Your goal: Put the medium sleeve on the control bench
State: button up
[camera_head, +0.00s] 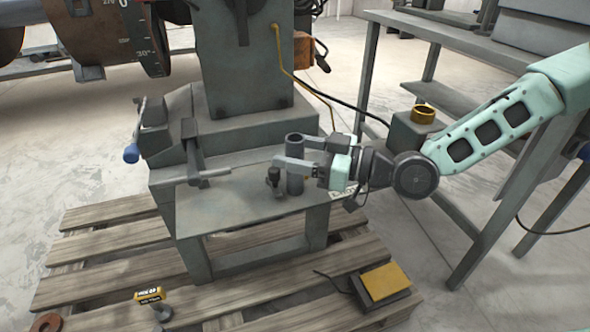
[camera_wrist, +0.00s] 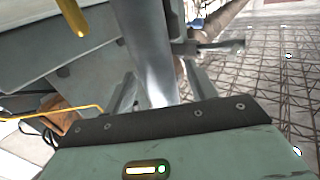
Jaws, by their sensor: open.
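A dark grey cylindrical sleeve (camera_head: 295,165) stands upright on the grey steel bench-like base (camera_head: 235,213) in the head view. My gripper (camera_head: 290,168) reaches in from the right, with its fingers on either side of the sleeve. In the wrist view the sleeve (camera_wrist: 148,45) runs down between the two open fingers (camera_wrist: 158,92). I cannot tell whether either finger touches it. A small dark clamp-like part (camera_head: 273,181) stands just left of the sleeve. A grey table (camera_head: 470,42) at the right may be the control bench; its top shows only in part.
A brass-coloured ring (camera_head: 423,114) sits on a grey block behind my wrist. A vise-like part with a blue handle end (camera_head: 131,153) is at the left. A yellow foot pedal (camera_head: 386,281) and a yellow-labelled tool (camera_head: 150,296) lie low on the wooden pallet (camera_head: 110,260).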

grip_shut()
